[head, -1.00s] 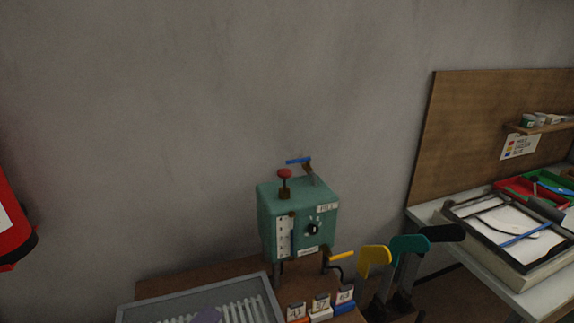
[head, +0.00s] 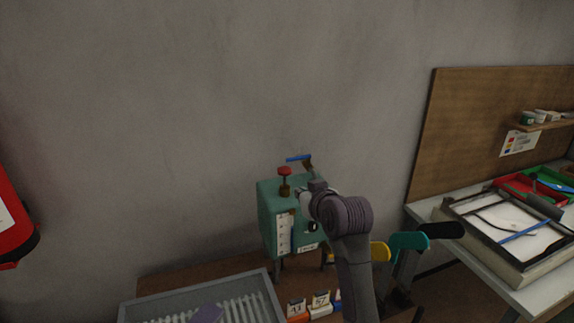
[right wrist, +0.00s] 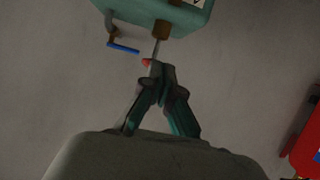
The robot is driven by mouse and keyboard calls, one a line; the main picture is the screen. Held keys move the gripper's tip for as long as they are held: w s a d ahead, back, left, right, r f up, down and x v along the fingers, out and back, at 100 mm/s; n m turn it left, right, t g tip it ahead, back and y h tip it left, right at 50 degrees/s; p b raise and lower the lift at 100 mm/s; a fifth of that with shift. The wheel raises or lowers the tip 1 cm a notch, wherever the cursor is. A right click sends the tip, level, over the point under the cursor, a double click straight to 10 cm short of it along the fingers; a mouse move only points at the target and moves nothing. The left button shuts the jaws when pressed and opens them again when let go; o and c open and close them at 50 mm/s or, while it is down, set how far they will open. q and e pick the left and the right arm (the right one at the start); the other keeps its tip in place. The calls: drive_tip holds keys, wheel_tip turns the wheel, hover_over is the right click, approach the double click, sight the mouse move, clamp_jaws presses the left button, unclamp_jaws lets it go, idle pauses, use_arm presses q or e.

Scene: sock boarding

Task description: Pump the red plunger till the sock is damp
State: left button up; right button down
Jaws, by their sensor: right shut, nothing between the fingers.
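The red plunger (head: 285,171) stands raised on top of the green box (head: 270,217). My right gripper (head: 299,193) is shut and empty beside the plunger, in front of the box, its fingers small and partly hidden. In the right wrist view, the shut fingertips (right wrist: 158,68) overlap the plunger's red knob (right wrist: 147,62), with the box (right wrist: 168,12) beyond; I cannot tell whether they touch.
A blue-handled lever (head: 298,158) rises behind the plunger. Yellow (head: 381,251), teal (head: 409,241) and black (head: 441,230) shapes stand right of my right arm. A bench with a framed screen (head: 515,262) is at the right. A red object (head: 12,225) hangs at the left edge.

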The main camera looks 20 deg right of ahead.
wheel_tip(320, 180, up, 8)
drive_tip(key=w+t, duration=0.1)
drive_tip(key=w, duration=0.1)
drive_tip(key=shift+d+t, duration=0.15)
drive_tip(key=shift+t, duration=0.15)
drive_tip(key=shift+w, duration=0.15)
drive_tip(key=p, duration=0.4)
hover_over(287, 173)
wheel_tip(287, 173, down, 2)
drive_tip(key=shift+f, duration=0.1)
wheel_tip(287, 173, down, 3)
drive_tip(key=shift+f+p, duration=0.15)
drive_tip(key=shift+p, duration=0.6)
drive_tip(key=shift+f, duration=0.45)
drive_tip(key=shift+f, duration=0.1)
